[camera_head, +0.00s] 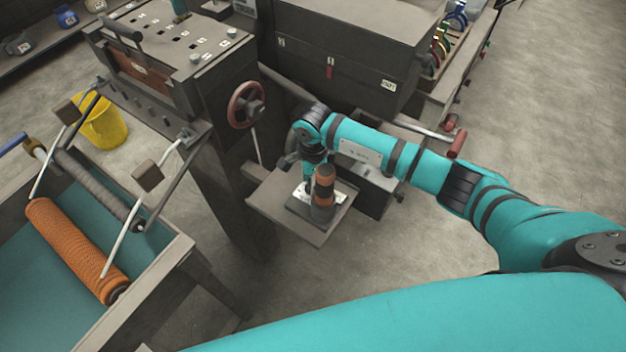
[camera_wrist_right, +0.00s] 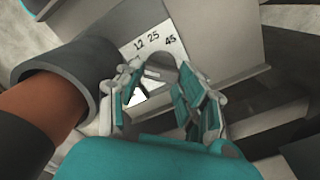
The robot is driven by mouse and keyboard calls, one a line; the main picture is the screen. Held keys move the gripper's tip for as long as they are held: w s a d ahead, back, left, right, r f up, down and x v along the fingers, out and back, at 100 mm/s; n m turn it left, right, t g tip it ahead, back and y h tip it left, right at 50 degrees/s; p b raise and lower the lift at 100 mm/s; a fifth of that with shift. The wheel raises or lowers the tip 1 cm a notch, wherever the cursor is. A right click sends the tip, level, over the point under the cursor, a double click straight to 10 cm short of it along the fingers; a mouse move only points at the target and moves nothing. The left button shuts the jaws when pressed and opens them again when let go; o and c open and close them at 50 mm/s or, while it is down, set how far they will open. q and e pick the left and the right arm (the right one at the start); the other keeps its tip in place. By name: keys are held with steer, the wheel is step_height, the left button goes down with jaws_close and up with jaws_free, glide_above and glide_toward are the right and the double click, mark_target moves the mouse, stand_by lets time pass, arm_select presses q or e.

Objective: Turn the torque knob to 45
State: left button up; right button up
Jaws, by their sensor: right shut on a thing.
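The torque knob (camera_wrist_right: 163,64) is a small grey round part in front of a white scale plate (camera_wrist_right: 165,38) marked 12, 25 and 45. In the right wrist view my right gripper (camera_wrist_right: 160,88) has its fingers closed around the knob, which is partly hidden by them. I cannot tell which number the knob points to. In the head view my right gripper (camera_head: 308,182) reaches down at the small grey stand, beside an upright orange and dark cylinder (camera_head: 324,185). The cylinder also shows large at left in the wrist view (camera_wrist_right: 50,105). My left gripper is not in view.
The stand's tray (camera_head: 310,233) juts from a dark machine with a red handwheel (camera_head: 246,105). An orange mesh roll (camera_head: 75,250) lies over a teal-lined trough at left. A yellow bucket (camera_head: 103,122) stands behind. Grey chests (camera_head: 350,45) stand beyond; the floor at right is clear.

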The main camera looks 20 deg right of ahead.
steer(key=shift+m+b, duration=0.55)
steer(key=shift+m, duration=0.65)
steer(key=shift+m+b, duration=0.5)
steer(key=shift+m, duration=1)
steer(key=o, duration=0.9)
steer(key=shift+s, duration=0.1)
steer(key=shift+r, duration=0.1)
step_height(320, 180, up, 12)
steer(key=shift+f, duration=0.1)
